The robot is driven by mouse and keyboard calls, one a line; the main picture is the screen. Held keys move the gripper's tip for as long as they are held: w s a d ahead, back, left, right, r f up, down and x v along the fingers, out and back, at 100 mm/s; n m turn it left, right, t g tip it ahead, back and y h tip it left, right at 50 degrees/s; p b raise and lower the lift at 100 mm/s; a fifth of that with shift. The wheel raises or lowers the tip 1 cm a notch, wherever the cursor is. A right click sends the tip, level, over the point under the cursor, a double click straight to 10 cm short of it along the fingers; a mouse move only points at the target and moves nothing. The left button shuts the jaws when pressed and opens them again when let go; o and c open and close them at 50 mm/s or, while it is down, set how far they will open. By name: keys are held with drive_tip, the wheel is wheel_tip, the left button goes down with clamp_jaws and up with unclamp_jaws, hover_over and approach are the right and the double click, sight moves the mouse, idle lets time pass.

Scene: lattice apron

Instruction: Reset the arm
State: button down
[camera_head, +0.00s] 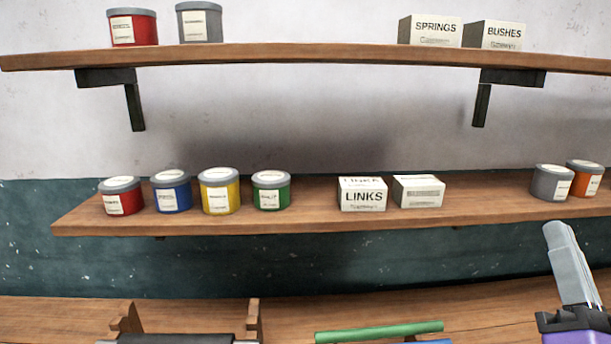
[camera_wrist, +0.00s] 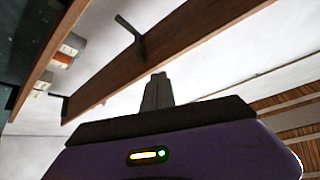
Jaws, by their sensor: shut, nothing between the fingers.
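My gripper (camera_head: 560,232) shows at the lower right of the head view, in front of the workbench and below the right end of the lower shelf. Its grey fingers are together, point upward and hold nothing. In the wrist view the fingers (camera_wrist: 157,88) also show closed, above the purple gripper body. They appear clear of the shelves. The rest of my arm is out of the head view.
A lower shelf (camera_head: 320,222) holds several paint cans, a LINKS box (camera_head: 362,195) and another white box (camera_head: 419,191). An upper shelf (camera_head: 310,54) holds cans and boxes. A green bar (camera_head: 380,332) lies on the workbench (camera_head: 60,315) left of my gripper.

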drive_tip(key=s+a+f+n+g+y+b, duration=0.1)
drive_tip(key=s+a+f+n+g, duration=0.1)
drive_tip(key=s+f, duration=0.7)
drive_tip(key=s+a+f+n+g+y+b, duration=0.1)
drive_tip(key=s+a+f+n+g+y, duration=0.1)
drive_tip(key=s+f, duration=0.8)
drive_tip(key=s+a+f+n+g+y+b, duration=0.1)
drive_tip(key=s+a+f+n+g, duration=0.3)
drive_tip(key=f, duration=1.2)
drive_tip(key=s+a+g+y, duration=0.1)
drive_tip(key=s+a, duration=0.2)
drive_tip(key=s, duration=0.3)
drive_tip(key=shift+s+f, duration=0.2)
drive_tip(key=shift+f, duration=0.05)
drive_tip(key=shift+a, duration=0.1)
